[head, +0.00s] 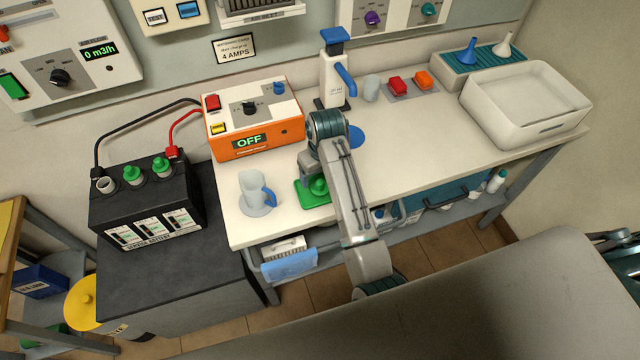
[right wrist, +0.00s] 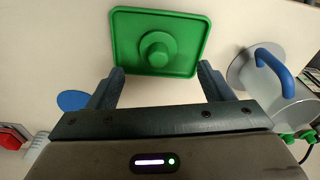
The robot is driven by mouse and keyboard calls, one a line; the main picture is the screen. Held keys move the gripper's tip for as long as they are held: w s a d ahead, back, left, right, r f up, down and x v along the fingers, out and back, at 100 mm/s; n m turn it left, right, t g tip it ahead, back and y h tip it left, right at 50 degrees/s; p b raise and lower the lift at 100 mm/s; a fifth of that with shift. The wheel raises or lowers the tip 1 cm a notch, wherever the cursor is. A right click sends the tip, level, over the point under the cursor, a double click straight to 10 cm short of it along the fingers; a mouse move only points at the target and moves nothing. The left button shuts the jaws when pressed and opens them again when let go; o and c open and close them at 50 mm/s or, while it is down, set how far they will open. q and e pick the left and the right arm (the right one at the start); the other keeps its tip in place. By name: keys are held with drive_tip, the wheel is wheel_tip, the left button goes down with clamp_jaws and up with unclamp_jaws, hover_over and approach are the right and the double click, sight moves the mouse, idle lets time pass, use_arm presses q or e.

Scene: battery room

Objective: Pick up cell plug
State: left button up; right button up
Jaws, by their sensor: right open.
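The green cell plug (head: 318,186) sits on a small green tray (head: 305,200) near the bench's front edge. In the right wrist view the plug (right wrist: 157,48) stands in the middle of the tray (right wrist: 190,22), round with a raised knob. My right gripper (right wrist: 160,88) is open and empty, its fingertips short of the plug, near the tray's edge. In the head view my right arm hides most of that gripper. The black battery (head: 150,205) has two green plugs (head: 133,175) fitted and one open cell hole (head: 106,185) at left. My left gripper is not in view.
A clear jug with a blue handle (head: 252,190) stands left of the tray. An orange charger (head: 255,125) reading OFF is behind it. A white basin (head: 545,115) is at the right.

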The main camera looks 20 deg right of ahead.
sight(320, 182)
drive_tip(key=f+p, duration=0.2)
drive_tip(key=f, duration=0.2)
drive_tip(key=shift+w, duration=0.2)
drive_tip(key=shift+w+f+p, duration=0.1)
drive_tip(key=shift+f+p, duration=0.2)
drive_tip(key=shift+f, duration=0.35)
drive_tip(key=c, duration=1)
